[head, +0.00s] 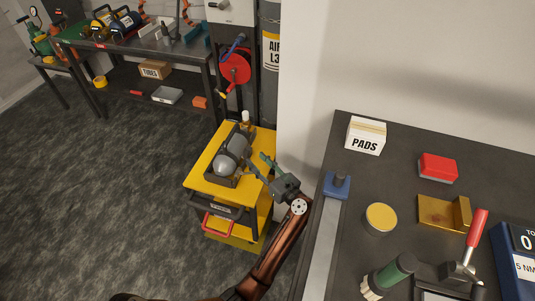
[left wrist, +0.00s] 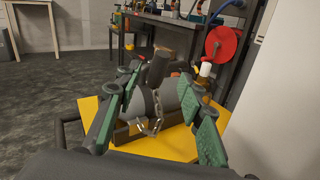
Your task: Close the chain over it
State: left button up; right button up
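A grey cylinder (head: 232,152) lies in a dark cradle (head: 222,181) on top of the yellow cart. In the left wrist view the cylinder (left wrist: 171,95) lies across the picture beyond my fingers. A pale metal chain (left wrist: 155,122) shows at its near side and hangs in a loop; I cannot tell how its ends are fastened. My left gripper (head: 258,166) is at the right side of the cart, beside the cylinder. Its green-padded fingers (left wrist: 160,86) are spread with nothing clearly between them. My right gripper is not in view.
The yellow cart (head: 206,180) stands between the white wall and open grey floor. A black bench (head: 335,135) at the right carries a PADS box (head: 366,136), a blue block (head: 337,186) and tools. A red hose reel (head: 235,68) hangs behind the cart.

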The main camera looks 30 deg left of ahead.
aim_at(247, 151)
pick_arm(q)
jog(key=b+x, duration=0.1)
jog(key=x, duration=0.4)
jog(key=shift+w+a+f, duration=0.1)
jog(key=shift+a, duration=0.1)
jog(key=shift+w+a, duration=0.25)
jog(key=shift+a, duration=0.45)
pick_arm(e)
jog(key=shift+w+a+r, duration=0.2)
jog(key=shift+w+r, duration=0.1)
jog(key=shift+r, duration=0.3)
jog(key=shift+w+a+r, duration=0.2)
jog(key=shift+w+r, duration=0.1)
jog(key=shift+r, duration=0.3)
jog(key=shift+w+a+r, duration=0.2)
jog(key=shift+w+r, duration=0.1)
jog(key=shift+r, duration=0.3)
pick_arm(q)
jog(key=shift+c, duration=0.3)
grip_shut()
